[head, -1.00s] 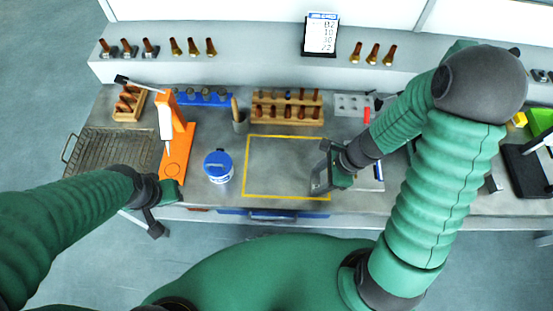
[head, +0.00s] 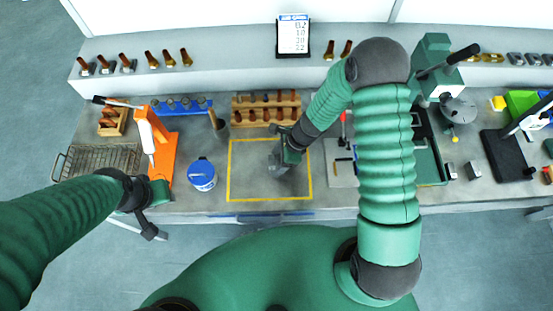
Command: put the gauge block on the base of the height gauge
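What looks like the height gauge (head: 503,158) stands at the far right, with a flat black base and a dark arm slanting over it. Two small grey blocks, one (head: 473,170) beside the base and one (head: 450,171) further left, lie on the bench; either may be the gauge block, but I cannot tell. My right gripper (head: 277,162) is low over the yellow-outlined area, far left of the gauge. Its fingers are too small and dark to show whether they hold anything. My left gripper (head: 150,228) is at the bench's front edge, below the orange press; its opening is unclear.
A blue-and-white tub (head: 202,174) stands left of the yellow outline (head: 229,175). An orange press (head: 163,155) and wire rack (head: 95,160) are further left. A green lever machine (head: 437,70) stands at the back right. My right forearm covers part of the bench.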

